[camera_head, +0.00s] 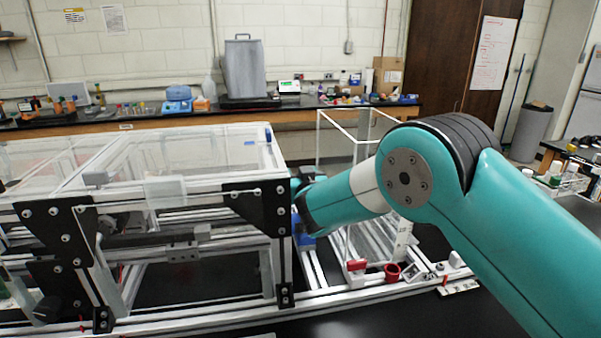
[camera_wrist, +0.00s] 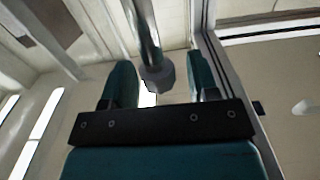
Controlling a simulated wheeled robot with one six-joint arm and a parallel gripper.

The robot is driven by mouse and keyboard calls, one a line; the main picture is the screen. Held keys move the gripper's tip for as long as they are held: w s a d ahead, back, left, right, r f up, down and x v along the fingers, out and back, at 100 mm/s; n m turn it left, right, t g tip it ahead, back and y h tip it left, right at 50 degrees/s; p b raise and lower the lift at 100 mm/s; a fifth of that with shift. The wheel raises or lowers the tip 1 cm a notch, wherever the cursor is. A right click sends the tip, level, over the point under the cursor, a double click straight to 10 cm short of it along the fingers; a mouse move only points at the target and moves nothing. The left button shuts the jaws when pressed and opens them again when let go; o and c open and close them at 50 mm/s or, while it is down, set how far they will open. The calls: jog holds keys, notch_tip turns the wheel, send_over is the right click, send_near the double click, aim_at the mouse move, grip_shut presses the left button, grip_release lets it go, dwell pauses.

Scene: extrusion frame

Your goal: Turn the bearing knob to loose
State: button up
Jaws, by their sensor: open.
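A grey, faceted knob (camera_wrist: 157,78) sits at the end of a metal rod in the wrist view. I take it to be the bearing knob; no marking for loose or tight is legible. My gripper (camera_wrist: 161,66) is open, with one teal finger to the left of the knob and one to the right. Gaps show between the knob and both fingers, and I see no contact. Depth between fingertips and knob is hard to judge. In the head view the arm reaches left to the right end of the extrusion frame (camera_head: 258,205), and the knob cannot be made out.
A red block (camera_head: 357,265) and a red ring-like part (camera_head: 392,272) sit on the lower rail right of the arm's end. In the wrist view a pale rail (camera_wrist: 228,70) runs close beside the right finger.

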jog(key=c, duration=0.9)
jog(key=shift+d+n+y, duration=0.1)
jog(key=shift+n+y, duration=0.3)
jog(key=shift+y, duration=0.2)
jog(key=shift+n+g+y+p, duration=0.3)
jog(key=shift+g+y, duration=0.1)
jog(key=shift+y, duration=0.1)
jog(key=o, duration=0.9)
